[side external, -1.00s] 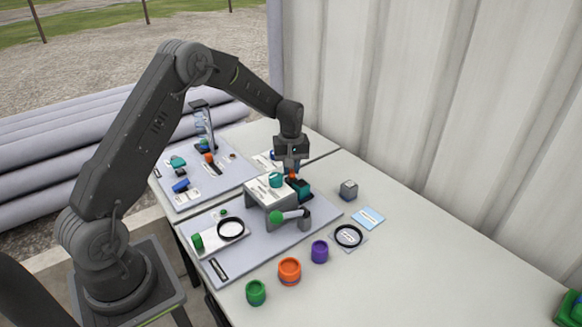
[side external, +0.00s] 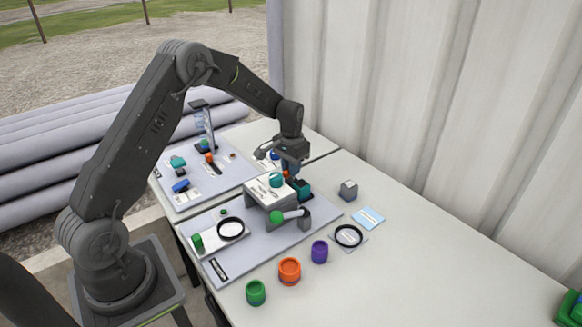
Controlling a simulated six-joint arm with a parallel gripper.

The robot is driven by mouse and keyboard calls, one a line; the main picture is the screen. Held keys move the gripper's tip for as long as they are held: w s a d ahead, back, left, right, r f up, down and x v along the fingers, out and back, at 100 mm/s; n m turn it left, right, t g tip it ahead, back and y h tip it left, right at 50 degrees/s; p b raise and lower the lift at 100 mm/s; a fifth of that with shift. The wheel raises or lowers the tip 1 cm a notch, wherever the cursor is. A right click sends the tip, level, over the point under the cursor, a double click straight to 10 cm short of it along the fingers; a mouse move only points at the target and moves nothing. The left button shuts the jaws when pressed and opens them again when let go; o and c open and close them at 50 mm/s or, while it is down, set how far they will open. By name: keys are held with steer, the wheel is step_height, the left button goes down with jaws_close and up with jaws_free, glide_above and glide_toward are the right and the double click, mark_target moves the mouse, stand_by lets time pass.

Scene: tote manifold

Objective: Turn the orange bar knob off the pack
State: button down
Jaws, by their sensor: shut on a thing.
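My gripper (side external: 288,168) points down behind the grey stand with a white label top and a teal knob. It is shut on the orange bar knob (side external: 286,174), of which only a small orange part shows at the fingertips. A dark teal block (side external: 303,189), perhaps the pack, sits just below and to the right of the fingers. The fingers and the stand hide most of the knob and how it meets the pack.
The grey stand (side external: 257,195) and a green-ended lever (side external: 293,215) are close in front. Green (side external: 256,293), orange (side external: 289,272) and purple (side external: 320,252) jars stand at the front. A grey cube (side external: 348,190) is to the right.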

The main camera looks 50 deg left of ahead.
steer(key=shift+r+m, duration=0.1)
steer(key=shift+m, duration=0.7)
steer(key=c, duration=1)
jaws_free()
steer(key=shift+c, duration=0.2)
step_height(320, 180, up, 14)
